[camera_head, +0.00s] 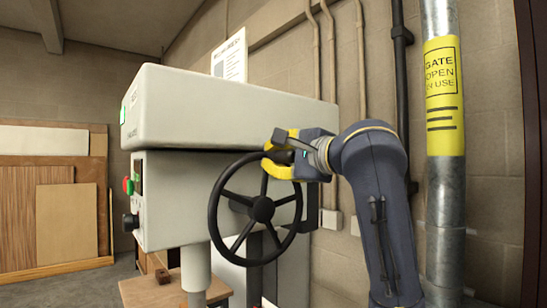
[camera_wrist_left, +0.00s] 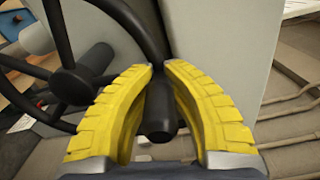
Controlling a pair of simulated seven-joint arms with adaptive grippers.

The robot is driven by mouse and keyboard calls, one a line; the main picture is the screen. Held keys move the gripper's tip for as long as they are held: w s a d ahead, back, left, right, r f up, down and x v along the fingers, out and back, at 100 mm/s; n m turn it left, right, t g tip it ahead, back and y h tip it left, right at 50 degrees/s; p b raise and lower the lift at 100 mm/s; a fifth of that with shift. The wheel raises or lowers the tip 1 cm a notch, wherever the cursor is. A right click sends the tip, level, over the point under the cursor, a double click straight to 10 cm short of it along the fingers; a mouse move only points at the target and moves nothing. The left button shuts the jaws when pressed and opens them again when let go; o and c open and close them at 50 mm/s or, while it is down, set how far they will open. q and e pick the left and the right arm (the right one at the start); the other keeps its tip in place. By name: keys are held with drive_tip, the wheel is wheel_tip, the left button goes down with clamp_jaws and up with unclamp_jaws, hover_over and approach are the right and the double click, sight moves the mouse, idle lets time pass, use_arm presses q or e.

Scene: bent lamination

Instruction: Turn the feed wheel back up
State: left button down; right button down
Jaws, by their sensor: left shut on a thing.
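The feed wheel (camera_head: 262,209) is a black spoked handwheel on the side of a pale grey machine. In the left wrist view its hub and spokes (camera_wrist_left: 75,85) fill the left side. My left gripper (camera_head: 275,154) is at the upper right of the wheel rim. In the left wrist view its yellow fingers (camera_wrist_left: 160,90) are on both sides of the wheel's black handle peg (camera_wrist_left: 160,115), shut on it. In the head view the gripper mostly hides the peg. My right gripper is in neither view.
The machine's grey upper housing (camera_head: 230,110) overhangs just above the wheel. A metal duct (camera_head: 445,190) with a yellow label stands to the right of my arm. Wall pipes (camera_head: 360,80) run behind. Wood panels (camera_head: 65,220) lean at the left, and a wooden surface (camera_head: 150,292) is below.

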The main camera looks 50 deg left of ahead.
use_arm(q)
drive_tip(key=c, duration=1.2)
unclamp_jaws()
drive_tip(key=shift+o, duration=0.2)
drive_tip(key=shift+d, duration=0.1)
drive_tip(key=d, duration=1.1)
drive_tip(key=shift+s+d, duration=0.4)
